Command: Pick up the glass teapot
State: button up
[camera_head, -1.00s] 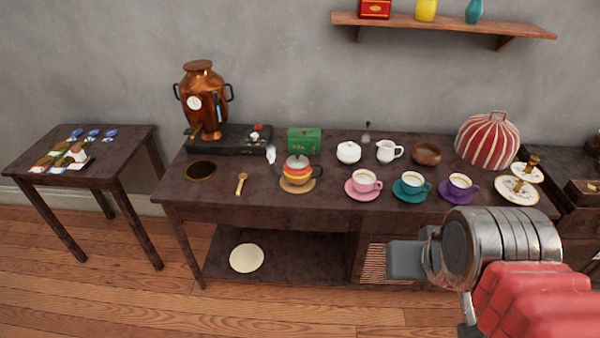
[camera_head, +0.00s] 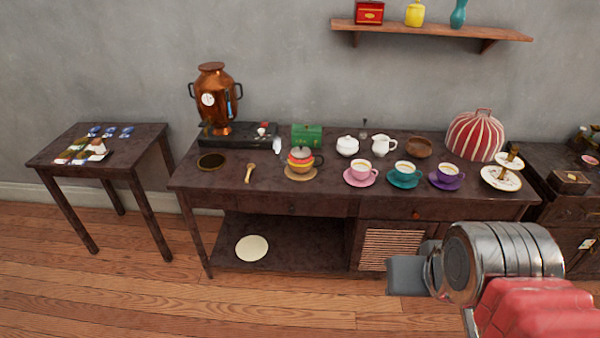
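A small round teapot (camera_head: 300,160) with red, yellow and orange bands and a dark handle stands upright on a round wooden coaster (camera_head: 301,174), near the middle of the dark table. My gripper (camera_head: 407,275) is at the lower right, in front of the table and well apart from the teapot. Only a grey end piece shows beyond the metal wrist, so I cannot see whether the fingers are open.
The long table (camera_head: 240,192) also holds a copper urn (camera_head: 214,105), a green box (camera_head: 307,135), a wooden spoon (camera_head: 249,173), a pink cup (camera_head: 360,172), a teal cup and a purple cup. A side table (camera_head: 60,150) stands left. The floor in front is clear.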

aim_at(298, 166)
jog(key=k, duration=0.8)
jog(key=u, duration=0.35)
jog(key=i, duration=0.6)
jog(key=u, duration=0.75)
jog(key=i, duration=1.9)
jog(key=z, duration=0.1)
